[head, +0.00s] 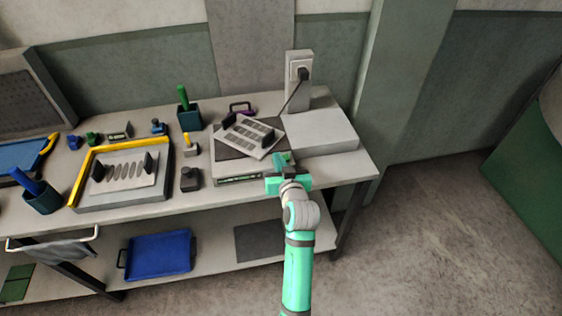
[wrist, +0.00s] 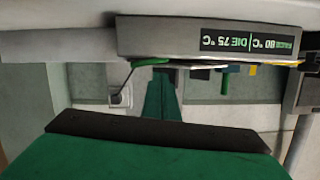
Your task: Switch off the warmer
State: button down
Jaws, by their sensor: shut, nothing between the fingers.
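The warmer (head: 238,180) is a low grey box with a dark top, at the right part of the bench. A slotted die plate (head: 248,136) with two black handles lies tilted on it. The wrist view is upside down and shows the warmer's front (wrist: 160,38) with a lit display (wrist: 250,40) reading 80 °C and DIE 75 °C. My gripper (head: 284,160) is shut and empty at the warmer's front right corner. Its fingers also show in the wrist view (wrist: 162,82). A small green part (wrist: 150,62) shows at the warmer's edge by the fingertips; contact cannot be told.
A wall socket post (head: 299,72) with a plugged cord stands behind the warmer. Left are a yellow-edged tray (head: 85,172), a dark block (head: 190,179) and a teal cup (head: 189,117). A grey slab (head: 325,134) lies to the right. A blue tray (head: 160,254) is on the lower shelf.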

jog(key=s+r, duration=0.5)
jog(key=s, duration=0.5)
jog(key=shift+r, duration=0.15)
jog(key=shift+w+d, duration=0.1)
jog(key=shift+d, duration=0.05)
